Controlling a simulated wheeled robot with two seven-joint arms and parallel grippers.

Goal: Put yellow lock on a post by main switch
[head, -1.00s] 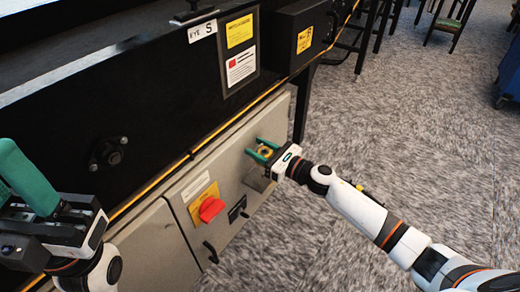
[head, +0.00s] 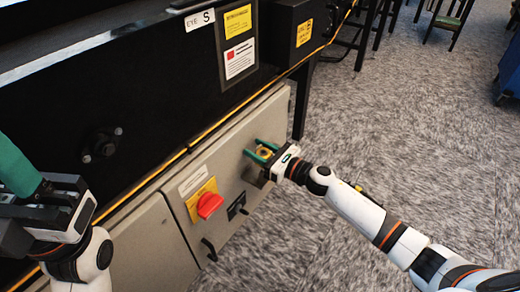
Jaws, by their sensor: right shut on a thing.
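The main switch (head: 209,204) is a red rotary handle on a yellow plate, on the front of a grey cabinet (head: 228,155). My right gripper (head: 260,152) has green fingers and is shut on the yellow lock (head: 264,153), up and to the right of the switch, in front of the cabinet's upper right part. The lock is small and partly hidden by the fingers. A post cannot be made out clearly. My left gripper (head: 20,178) is at the left edge, partly cut off; a green finger shows, but not whether it is open or shut.
A black machine body (head: 100,110) with an orange cable runs above the cabinet. A black handle (head: 210,250) and a dark label plate (head: 237,206) are on the cabinet near the switch. Carpet floor to the right is open, with a chair (head: 449,22) and blue bin (head: 509,75) far off.

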